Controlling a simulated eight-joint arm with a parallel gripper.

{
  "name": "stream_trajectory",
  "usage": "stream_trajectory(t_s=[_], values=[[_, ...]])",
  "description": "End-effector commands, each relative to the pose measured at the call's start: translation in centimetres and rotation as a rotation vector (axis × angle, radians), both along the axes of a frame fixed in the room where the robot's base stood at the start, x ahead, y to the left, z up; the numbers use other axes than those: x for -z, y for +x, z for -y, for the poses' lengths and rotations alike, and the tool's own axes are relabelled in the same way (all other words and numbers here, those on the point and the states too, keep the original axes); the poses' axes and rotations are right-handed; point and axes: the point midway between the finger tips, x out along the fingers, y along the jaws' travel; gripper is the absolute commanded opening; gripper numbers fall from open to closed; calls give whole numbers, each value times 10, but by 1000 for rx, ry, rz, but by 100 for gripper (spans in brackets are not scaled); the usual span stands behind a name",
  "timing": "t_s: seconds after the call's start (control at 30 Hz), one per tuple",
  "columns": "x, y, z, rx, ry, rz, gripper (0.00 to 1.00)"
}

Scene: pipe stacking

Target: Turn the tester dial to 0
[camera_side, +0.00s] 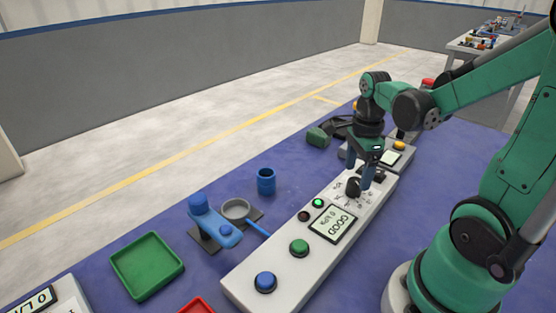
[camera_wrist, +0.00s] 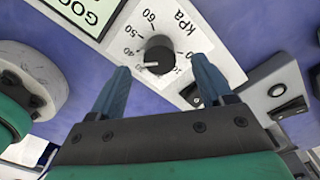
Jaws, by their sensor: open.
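The tester is a long pale grey box (camera_side: 249,270) on the blue table. Its black round dial (camera_side: 353,187) has a printed kPa scale around it; the dial is also in the wrist view (camera_wrist: 158,57). The dial's white pointer mark points left in the wrist view, toward the scale's lower numbers below 40; the exact value is hard to tell. The tester screen (camera_side: 334,222) reads GOOD, with a small kPa line. My gripper (camera_side: 360,181) is just above the dial, open, with its blue fingers on either side of it in the wrist view (camera_wrist: 161,70). I see no clear contact.
The tester also has a lit green lamp (camera_side: 318,203), a green button (camera_side: 299,247) and a blue button (camera_side: 265,281). A second grey box (camera_side: 390,158) stands close behind. A blue cup (camera_side: 265,181), a blue device (camera_side: 213,222) and a green tray (camera_side: 147,265) lie left.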

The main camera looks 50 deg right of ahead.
Motion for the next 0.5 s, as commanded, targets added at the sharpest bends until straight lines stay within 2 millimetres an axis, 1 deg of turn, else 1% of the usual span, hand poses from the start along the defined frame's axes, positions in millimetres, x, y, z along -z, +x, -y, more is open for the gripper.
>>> stream_trajectory(t_s=[0.1, 0.2, 0.33, 0.5], values=[[14, 0, 0, -2, -1, 1, 73], [22, 1, 0, -2, -1, 1, 73], [30, 0, 0, -3, -1, 2, 73], [33, 0, 0, -3, -1, 2, 73]])
